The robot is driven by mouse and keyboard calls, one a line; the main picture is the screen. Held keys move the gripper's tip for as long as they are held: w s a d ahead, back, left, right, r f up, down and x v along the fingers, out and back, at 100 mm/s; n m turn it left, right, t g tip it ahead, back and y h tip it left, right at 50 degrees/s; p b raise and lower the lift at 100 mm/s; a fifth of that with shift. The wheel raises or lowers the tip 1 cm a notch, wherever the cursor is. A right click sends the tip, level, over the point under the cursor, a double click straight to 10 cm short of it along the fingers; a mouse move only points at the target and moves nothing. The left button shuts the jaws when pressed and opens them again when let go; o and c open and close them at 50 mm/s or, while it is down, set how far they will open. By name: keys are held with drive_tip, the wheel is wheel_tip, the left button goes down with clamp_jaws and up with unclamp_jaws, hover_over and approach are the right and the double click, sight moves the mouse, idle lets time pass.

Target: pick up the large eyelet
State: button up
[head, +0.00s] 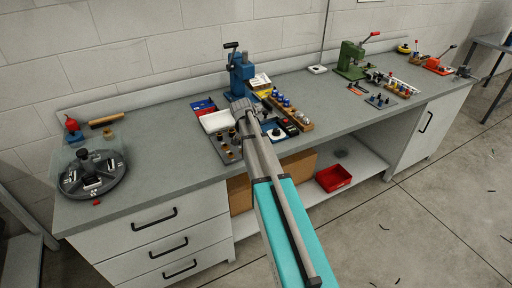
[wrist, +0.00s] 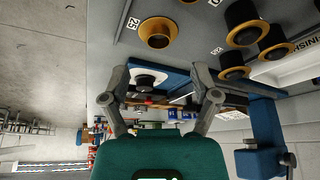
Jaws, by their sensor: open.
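My gripper (wrist: 160,72) is open, with nothing between its fingers. Ahead of the fingertips in the wrist view, a hollow, flared brass piece (wrist: 158,33) stands on a grey plate (wrist: 120,20) beside a label reading 25. It looks like an eyelet; whether it is the large one I cannot tell. Black pieces with brass flanges (wrist: 247,22) stand to its right. In the head view my gripper (head: 240,108) is over the bench, and its arm partly covers the plate (head: 217,141) with small brass pieces.
A blue tray (wrist: 178,76) with a white pad and black knob shows beyond the fingers. In the head view, a white bin (head: 216,121), a blue press (head: 241,72) and a wooden rack (head: 294,117) crowd the gripper.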

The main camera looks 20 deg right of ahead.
drive_tip(key=shift+f, duration=0.1)
drive_tip(key=shift+b+x, duration=2.4)
drive_tip(key=shift+x, duration=0.1)
drive_tip(key=shift+c, duration=0.3)
drive_tip(key=c, duration=0.8)
